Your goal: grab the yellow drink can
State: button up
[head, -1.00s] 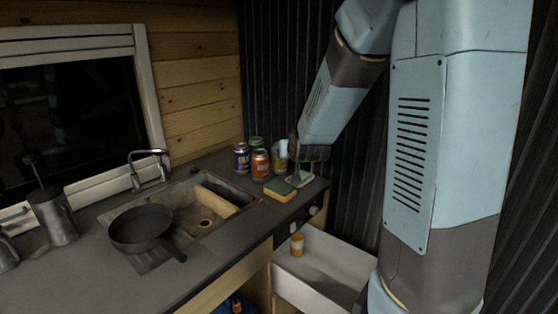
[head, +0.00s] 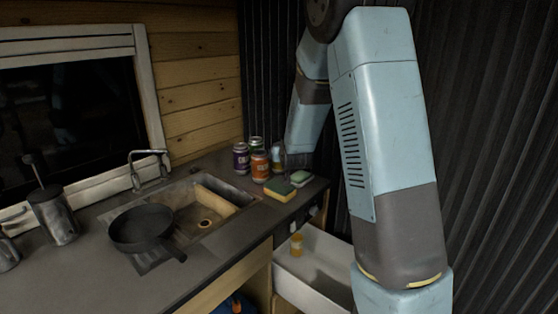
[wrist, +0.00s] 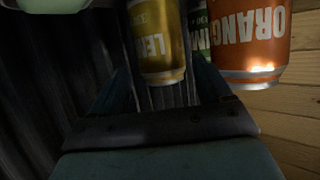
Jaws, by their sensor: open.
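The yellow can (wrist: 160,42), with lettering starting "LEM", appears upside down in the wrist view. In the head view the yellow can (head: 277,166) stands at the back right of the counter, partly hidden by the orange can and my arm. My gripper (wrist: 160,82) is open, one finger to each side of the yellow can in the wrist view. I cannot tell whether either finger touches it. In the head view my gripper is mostly hidden behind my forearm.
The orange can (wrist: 250,40) is close beside the right finger, with a green can (wrist: 201,30) behind. A purple can (head: 241,158) stands further left. A sponge (head: 280,191) and a green-topped dish (head: 301,178) lie in front. A dark corrugated wall (head: 345,215) is close on the right.

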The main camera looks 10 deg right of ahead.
jog(key=shift+x, duration=2.75)
jog(key=shift+a, duration=0.1)
jog(key=shift+c, duration=0.3)
jog(key=c, duration=0.9)
